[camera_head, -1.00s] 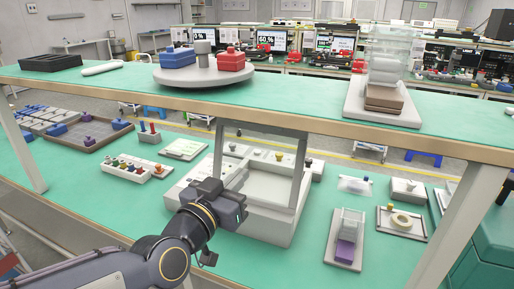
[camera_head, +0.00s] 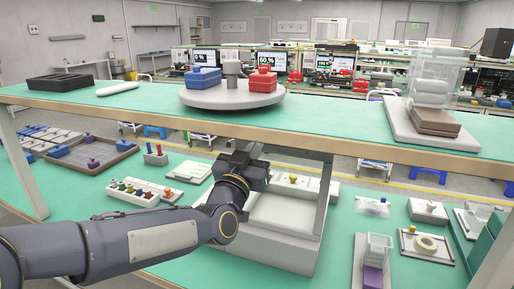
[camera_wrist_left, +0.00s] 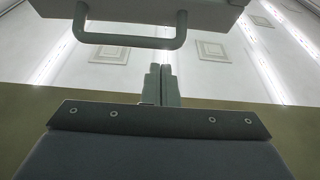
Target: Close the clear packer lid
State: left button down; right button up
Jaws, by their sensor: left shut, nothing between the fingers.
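The packer (camera_head: 285,218) is a white box-like machine on the green lower bench, in the middle of the head view. Its clear lid (camera_head: 324,195) stands raised in a grey frame; the shelf hides its upper part and my left arm covers its left side. My left gripper (camera_head: 251,150) is in front of the lid, close under the shelf edge. In the left wrist view its fingers (camera_wrist_left: 162,84) are shut and empty, pointing up. A grey U-shaped handle (camera_wrist_left: 130,43) on a pale panel shows beyond the fingertips, apart from them in the picture. My right gripper is out of view.
The upper shelf (camera_head: 350,140) runs across just above my gripper. A row of coloured knobs (camera_head: 141,192) stands left of the packer. A clear holder with a purple block (camera_head: 374,275) and a tape tray (camera_head: 426,245) stand at the right.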

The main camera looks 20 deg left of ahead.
pick_arm(q)
jog(key=shift+w+f, duration=0.35)
jog(key=shift+w, duration=0.3)
